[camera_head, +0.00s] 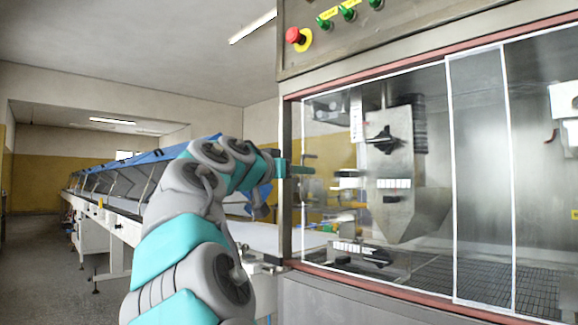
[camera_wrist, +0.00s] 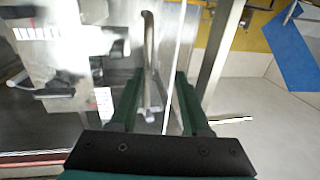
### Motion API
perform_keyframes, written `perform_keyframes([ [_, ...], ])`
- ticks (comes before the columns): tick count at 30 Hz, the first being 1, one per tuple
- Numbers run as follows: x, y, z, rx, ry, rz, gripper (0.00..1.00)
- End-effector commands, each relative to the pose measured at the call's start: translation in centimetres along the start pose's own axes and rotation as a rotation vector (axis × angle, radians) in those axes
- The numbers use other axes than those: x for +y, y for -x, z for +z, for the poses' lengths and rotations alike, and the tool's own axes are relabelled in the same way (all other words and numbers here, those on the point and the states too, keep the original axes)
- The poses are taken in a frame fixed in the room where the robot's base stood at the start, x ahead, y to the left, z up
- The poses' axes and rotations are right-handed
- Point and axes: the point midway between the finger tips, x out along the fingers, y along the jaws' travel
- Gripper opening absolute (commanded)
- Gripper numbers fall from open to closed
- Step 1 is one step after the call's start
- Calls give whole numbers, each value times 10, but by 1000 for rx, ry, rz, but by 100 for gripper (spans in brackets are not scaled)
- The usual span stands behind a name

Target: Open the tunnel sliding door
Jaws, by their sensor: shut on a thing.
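The tunnel sliding door (camera_head: 335,215) is a clear pane with thin white edges in the front of the steel machine. Its left edge stands close to the left post of the opening. My gripper (camera_head: 301,169) is at that left edge, with its green fingers pointing right. In the wrist view my gripper (camera_wrist: 158,73) is shut on a grey, bent bar handle (camera_wrist: 148,38) between its two fingers. The exact contact is hard to see there. In the head view the handle is too small and covered to make out.
A second clear pane (camera_head: 545,180) overlaps the door on the right. Steel parts (camera_head: 405,190) and a dark mesh belt (camera_head: 490,280) show behind the glass. A red emergency button (camera_head: 299,38) is above. A long conveyor with blue covers (camera_head: 110,172) runs back at left.

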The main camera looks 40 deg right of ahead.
Motion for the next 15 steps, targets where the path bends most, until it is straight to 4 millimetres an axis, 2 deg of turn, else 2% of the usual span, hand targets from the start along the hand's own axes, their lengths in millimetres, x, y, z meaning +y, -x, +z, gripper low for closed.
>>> perform_keyframes([
  [5, -11, -2, -1, 1, 2, -3, 41],
  [15, -12, -2, 0, 0, 1, -2, 41],
])
